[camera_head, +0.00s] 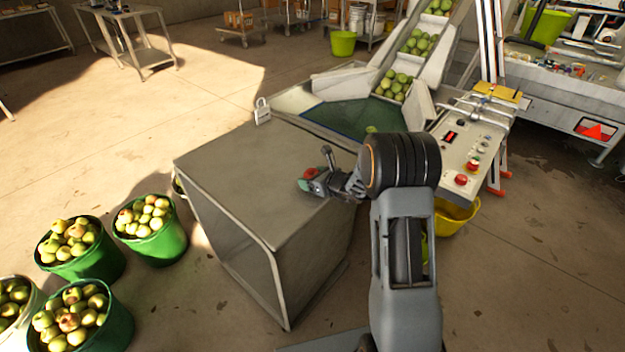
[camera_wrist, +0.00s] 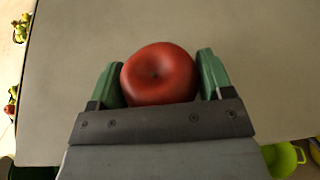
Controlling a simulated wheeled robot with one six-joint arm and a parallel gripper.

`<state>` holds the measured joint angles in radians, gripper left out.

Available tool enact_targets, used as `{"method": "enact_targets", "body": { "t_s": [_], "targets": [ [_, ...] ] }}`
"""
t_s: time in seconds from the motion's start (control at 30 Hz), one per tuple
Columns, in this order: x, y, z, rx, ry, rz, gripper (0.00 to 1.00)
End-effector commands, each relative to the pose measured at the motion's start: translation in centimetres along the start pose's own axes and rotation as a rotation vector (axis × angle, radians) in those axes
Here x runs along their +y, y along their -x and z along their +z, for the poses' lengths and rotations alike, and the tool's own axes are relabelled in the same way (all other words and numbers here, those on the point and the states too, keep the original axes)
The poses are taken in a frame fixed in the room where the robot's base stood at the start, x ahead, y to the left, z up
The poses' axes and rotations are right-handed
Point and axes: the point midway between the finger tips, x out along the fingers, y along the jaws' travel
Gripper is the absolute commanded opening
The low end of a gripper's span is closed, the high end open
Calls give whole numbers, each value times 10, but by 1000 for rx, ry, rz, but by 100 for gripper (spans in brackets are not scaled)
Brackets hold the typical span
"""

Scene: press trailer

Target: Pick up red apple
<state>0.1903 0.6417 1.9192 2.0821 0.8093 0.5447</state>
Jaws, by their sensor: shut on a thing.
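The red apple (camera_wrist: 158,72) sits between the two green fingers of my gripper (camera_wrist: 160,80) in the wrist view, with a finger against each side. In the head view the apple (camera_head: 310,173) is a small red shape at my gripper (camera_head: 318,176), partly hidden by the fingers. My gripper is shut on the apple over the right part of the grey metal table (camera_head: 235,160). I cannot tell whether the apple still touches the tabletop.
Green buckets of apples (camera_head: 165,245) stand on the floor to the left of the table. A small pale tag-like object (camera_head: 262,110) stands at the table's back edge. A conveyor with green apples (camera_head: 395,85) and a control panel (camera_head: 468,145) lie behind and right.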

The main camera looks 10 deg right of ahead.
Motion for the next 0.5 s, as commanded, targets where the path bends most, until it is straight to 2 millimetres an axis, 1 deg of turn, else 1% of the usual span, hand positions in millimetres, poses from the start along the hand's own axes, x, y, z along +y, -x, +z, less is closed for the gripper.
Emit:
{"method": "enact_targets", "body": {
  "t_s": [0.17,0.43,0.47,0.5],
  "targets": [
    [0,10,25,-5,5,-1,46],
    [-26,70,62,-4,3,-6,46],
    [-28,76,66,-3,3,-6,46],
    [-33,85,64,-2,0,-7,46]
  ]
}}
